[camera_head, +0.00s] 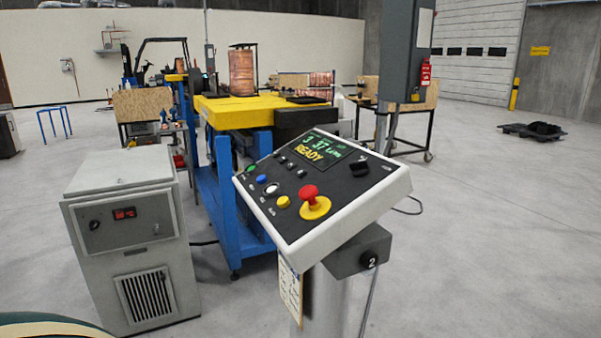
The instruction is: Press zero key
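A slanted control panel (365,205) with a white frame and dark face stands on a post in the middle of the head view. Its screen (313,150) shows digits and the word READY. A green button (250,168), a blue button (262,179), a white button (271,189) and a yellow button (283,201) run along its left side. Several small black keys (291,166) sit below the screen. The labels are too small to read, so I cannot tell which is the zero key. Neither of my grippers is in view.
A red mushroom button (309,195) on a yellow base sticks up from the panel. A grey cabinet (125,210) stands at left. A blue-framed machine with a yellow top (250,108) stands behind. The floor at right (500,240) is clear.

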